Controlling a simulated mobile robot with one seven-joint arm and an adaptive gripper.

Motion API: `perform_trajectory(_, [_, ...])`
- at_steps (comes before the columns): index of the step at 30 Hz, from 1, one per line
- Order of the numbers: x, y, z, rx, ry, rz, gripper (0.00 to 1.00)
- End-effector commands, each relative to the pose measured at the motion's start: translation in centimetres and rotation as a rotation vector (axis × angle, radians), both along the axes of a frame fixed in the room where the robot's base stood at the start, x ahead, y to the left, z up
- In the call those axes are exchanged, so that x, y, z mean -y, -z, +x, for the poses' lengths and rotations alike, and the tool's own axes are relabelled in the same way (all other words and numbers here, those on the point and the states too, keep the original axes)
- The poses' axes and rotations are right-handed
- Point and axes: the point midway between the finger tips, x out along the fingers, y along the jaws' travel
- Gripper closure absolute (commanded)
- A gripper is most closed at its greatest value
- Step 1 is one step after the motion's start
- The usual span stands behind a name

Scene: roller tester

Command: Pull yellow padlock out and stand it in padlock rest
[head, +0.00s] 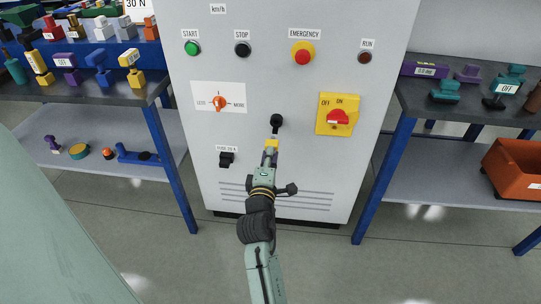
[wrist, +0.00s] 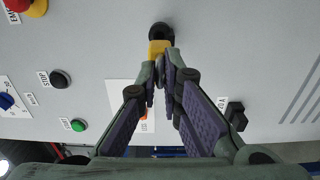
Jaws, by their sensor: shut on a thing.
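The yellow padlock (head: 271,143) is at the front of the white cabinet, just below a round black fitting (head: 276,121). In the wrist view the padlock (wrist: 158,47) shows as a small yellow block against the black fitting (wrist: 160,31). I cannot tell how far its shackle sits inside the fitting. My gripper (head: 269,154) is shut on the padlock; in the wrist view the fingertips (wrist: 164,64) close on its near end and hide part of it. I cannot pick out the padlock rest for certain in either view.
The cabinet carries an orange mode selector (head: 219,103), a black fuse switch (head: 227,159), a red switch on a yellow plate (head: 339,116) and push buttons above. A crowded shelf (head: 85,92) stands left, another (head: 455,112) right with an orange bin (head: 513,170) below.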

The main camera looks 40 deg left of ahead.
Motion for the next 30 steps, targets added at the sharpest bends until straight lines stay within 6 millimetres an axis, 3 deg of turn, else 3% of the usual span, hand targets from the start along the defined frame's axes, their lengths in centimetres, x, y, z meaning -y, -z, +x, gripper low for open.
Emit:
perform_trajectory(18, [-2.5, -0.1, 4.1, -0.001, 0.000, 0.001, 1.00])
perform_trajectory(30, [-3.0, 0.0, 5.0, 0.000, 0.000, 0.000, 1.00])
